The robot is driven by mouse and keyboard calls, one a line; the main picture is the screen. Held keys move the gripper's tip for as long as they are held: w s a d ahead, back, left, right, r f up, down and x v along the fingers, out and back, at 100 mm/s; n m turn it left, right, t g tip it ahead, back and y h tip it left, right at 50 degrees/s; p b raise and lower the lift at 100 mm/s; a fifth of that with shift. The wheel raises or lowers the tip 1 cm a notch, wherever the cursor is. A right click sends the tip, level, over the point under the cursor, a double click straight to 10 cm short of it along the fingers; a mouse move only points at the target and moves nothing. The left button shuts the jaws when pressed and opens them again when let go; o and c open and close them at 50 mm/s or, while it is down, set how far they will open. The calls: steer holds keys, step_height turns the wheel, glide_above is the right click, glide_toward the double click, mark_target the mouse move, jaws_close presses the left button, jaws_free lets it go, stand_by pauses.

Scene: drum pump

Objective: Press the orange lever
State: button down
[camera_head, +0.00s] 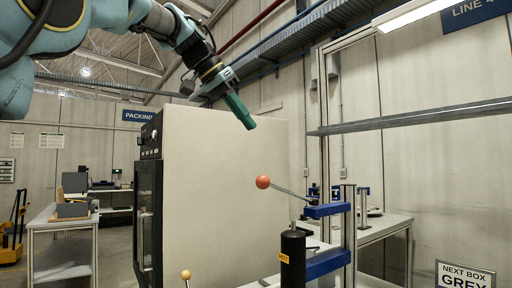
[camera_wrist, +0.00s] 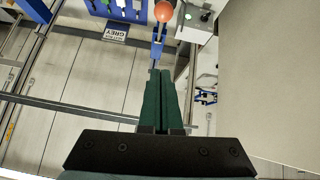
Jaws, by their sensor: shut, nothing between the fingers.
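The orange lever is a thin grey rod with an orange ball (camera_head: 263,182) at its upper left end. The rod runs down to a blue bracket (camera_head: 328,210) on an upright post. In the wrist view the orange ball (camera_wrist: 163,11) shows at the top, beyond the fingertips. My gripper (camera_head: 249,122) has green fingers, held together with nothing between them. It is above and slightly left of the ball in the head view, clearly apart from it. The shut fingers also show in the wrist view (camera_wrist: 163,75).
A black cylinder with a yellow HOT label (camera_head: 284,258) stands below the lever. A second, tan ball knob (camera_head: 186,274) is at lower left. A large pale cabinet (camera_head: 215,190) stands behind. A metal frame (camera_head: 325,130) with a crossbar rises at the right.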

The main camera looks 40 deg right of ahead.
steer(key=d+f, duration=0.1)
steer(key=f, duration=0.2)
steer(key=d+f, duration=0.2)
steer(key=f, duration=0.1)
steer(key=d+f+p, duration=0.1)
steer(key=f, duration=0.2)
steer(key=shift+s+d+f, duration=0.25)
steer(key=shift+s+f, duration=0.05)
steer(key=shift+s, duration=0.1)
steer(key=shift+a+f, duration=0.25)
steer(key=shift+f, duration=0.15)
steer(key=shift+f, duration=0.1)
